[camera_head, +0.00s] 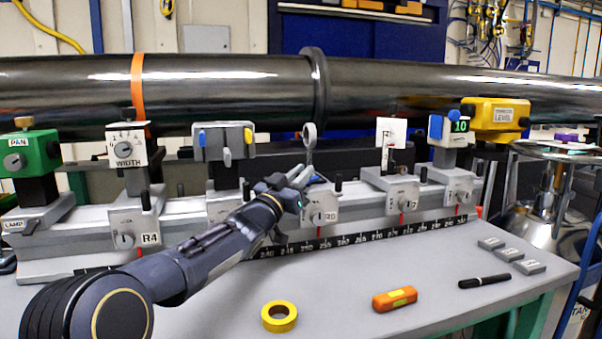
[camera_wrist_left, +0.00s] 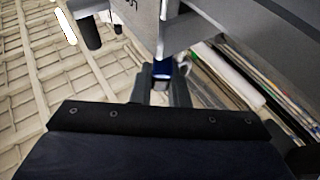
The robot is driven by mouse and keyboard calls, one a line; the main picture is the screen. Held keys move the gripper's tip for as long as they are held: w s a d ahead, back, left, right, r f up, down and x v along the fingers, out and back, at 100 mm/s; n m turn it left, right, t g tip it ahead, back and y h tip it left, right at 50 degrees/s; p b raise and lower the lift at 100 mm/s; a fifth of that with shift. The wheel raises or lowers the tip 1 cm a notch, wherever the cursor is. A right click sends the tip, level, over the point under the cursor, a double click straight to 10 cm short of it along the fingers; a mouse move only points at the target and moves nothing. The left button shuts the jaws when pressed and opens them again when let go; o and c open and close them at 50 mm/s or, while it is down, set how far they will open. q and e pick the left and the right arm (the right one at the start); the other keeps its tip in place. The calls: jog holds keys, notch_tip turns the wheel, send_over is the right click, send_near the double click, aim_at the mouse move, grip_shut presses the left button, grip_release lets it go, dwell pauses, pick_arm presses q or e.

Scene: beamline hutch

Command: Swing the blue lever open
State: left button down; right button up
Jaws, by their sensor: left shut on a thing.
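My left gripper (camera_head: 303,180) reaches in beside the grey R0 carrier (camera_head: 323,207) on the rail. In the left wrist view its two fingers are closed around a dark blue piece, which I take for the blue lever (camera_wrist_left: 162,68), beside a grey block. The gripper hides that lever in the head view, so its angle is hard to tell. My right gripper is not in view.
A grey box (camera_head: 224,141) with blue and yellow tabs stands left of the gripper. A ring on a post (camera_head: 309,136) rises close behind it. Yellow tape (camera_head: 279,316), an orange level (camera_head: 394,299) and a black marker (camera_head: 485,282) lie on the bench front.

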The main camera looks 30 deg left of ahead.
pick_arm(q)
jog(key=shift+r, duration=0.15)
jog(key=c, duration=1.4)
grip_release()
jog(key=shift+r, duration=0.35)
notch_tip(320, 180, up, 3)
jog(key=p, duration=0.2)
jog(key=shift+r+p, duration=0.15)
jog(key=shift+p, duration=0.15)
jog(key=s+d+r+p, duration=0.2)
jog(key=s+d+r, duration=0.6)
jog(key=s, duration=0.3)
jog(key=shift+s+r, duration=0.3)
jog(key=shift+r, duration=0.15)
jog(key=shift+a, duration=0.1)
